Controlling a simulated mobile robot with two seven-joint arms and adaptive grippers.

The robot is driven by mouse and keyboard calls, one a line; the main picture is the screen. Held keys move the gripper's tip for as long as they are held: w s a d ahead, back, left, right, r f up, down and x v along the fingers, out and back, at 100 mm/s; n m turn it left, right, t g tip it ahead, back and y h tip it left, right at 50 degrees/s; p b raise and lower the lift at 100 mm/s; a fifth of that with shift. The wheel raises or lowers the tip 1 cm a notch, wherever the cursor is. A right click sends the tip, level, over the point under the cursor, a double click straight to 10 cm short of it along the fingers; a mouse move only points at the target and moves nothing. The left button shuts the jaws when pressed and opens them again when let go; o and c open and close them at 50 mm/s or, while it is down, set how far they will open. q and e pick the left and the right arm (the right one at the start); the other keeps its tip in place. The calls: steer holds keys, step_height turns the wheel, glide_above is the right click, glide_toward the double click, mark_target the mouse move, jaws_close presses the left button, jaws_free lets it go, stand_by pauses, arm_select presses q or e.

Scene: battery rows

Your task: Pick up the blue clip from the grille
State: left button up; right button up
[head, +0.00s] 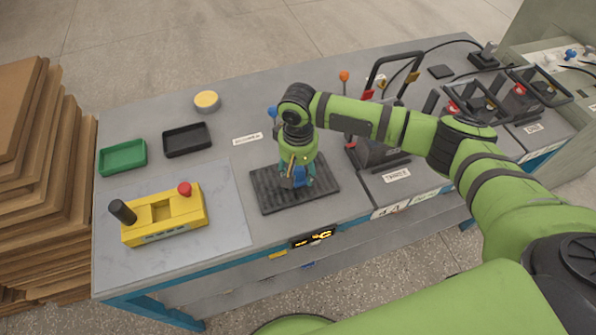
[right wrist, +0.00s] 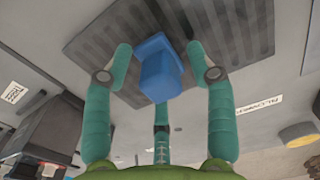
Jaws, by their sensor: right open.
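The blue clip (right wrist: 160,75) sits over the dark ribbed grille (right wrist: 235,25) in the right wrist view. In the head view the grille (head: 268,203) lies flat on the grey bench, and a blue part of the clip (head: 300,174) shows below my right gripper (head: 294,180). My right gripper, pointing down, is open. In the right wrist view its teal fingers (right wrist: 160,62) stand on both sides of the clip with small gaps, and a third finger is at the near side. Whether the clip touches the third finger I cannot tell. My left gripper is not in view.
Left of the grille are a yellow box with a red button (head: 165,215), a green tray (head: 122,157), a black tray (head: 187,140) and a yellow round item (head: 206,100). Black devices with levers (head: 375,150) stand to the right. The bench's front edge is close.

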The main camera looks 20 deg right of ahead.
steer(key=c, duration=1.1)
steer(key=shift+r, duration=0.1)
